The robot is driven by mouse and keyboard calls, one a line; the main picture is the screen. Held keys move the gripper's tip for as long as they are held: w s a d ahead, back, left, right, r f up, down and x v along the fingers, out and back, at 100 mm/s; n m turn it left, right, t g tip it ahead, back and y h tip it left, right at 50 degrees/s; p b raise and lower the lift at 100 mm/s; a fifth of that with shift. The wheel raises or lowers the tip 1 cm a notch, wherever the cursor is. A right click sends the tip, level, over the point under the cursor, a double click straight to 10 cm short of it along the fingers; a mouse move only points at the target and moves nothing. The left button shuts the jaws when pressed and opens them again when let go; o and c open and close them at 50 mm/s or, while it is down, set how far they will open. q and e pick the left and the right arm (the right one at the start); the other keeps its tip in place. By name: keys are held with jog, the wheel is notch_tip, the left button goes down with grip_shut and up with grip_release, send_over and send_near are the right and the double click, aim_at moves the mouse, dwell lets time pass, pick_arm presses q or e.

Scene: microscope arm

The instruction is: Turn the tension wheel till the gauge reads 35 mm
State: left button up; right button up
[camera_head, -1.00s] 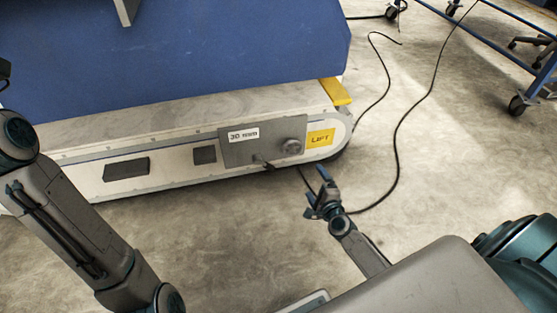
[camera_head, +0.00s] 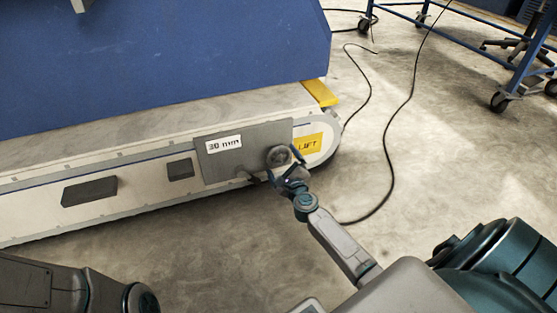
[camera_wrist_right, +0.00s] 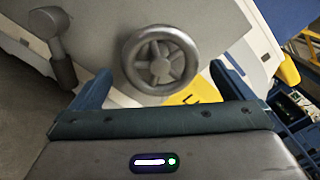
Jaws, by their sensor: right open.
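The tension wheel (camera_head: 277,156) is a grey spoked handwheel on a grey plate (camera_head: 245,135) on the side of the machine base. It shows clearly in the right wrist view (camera_wrist_right: 160,60). The gauge (camera_head: 224,144) is a white label left of the wheel and reads 30 mm. My right gripper (camera_head: 286,167) is open at the wheel. In the right wrist view its blue fingers (camera_wrist_right: 161,78) stand to the left and right of the wheel's lower part, with gaps, and I see no contact. My left gripper is out of view.
A small lever (camera_head: 249,177) sticks out below and left of the wheel, close to my right gripper. A yellow LIFT label (camera_head: 308,144) is to the right. A black cable (camera_head: 388,150) lies on the floor. A blue cart (camera_head: 480,40) stands farther back.

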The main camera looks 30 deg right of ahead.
aim_at(280, 158)
jog(key=shift+b+x, duration=0.35)
jog(key=shift+x, duration=1.45)
jog(key=c, duration=0.9)
jog(key=shift+c, duration=0.2)
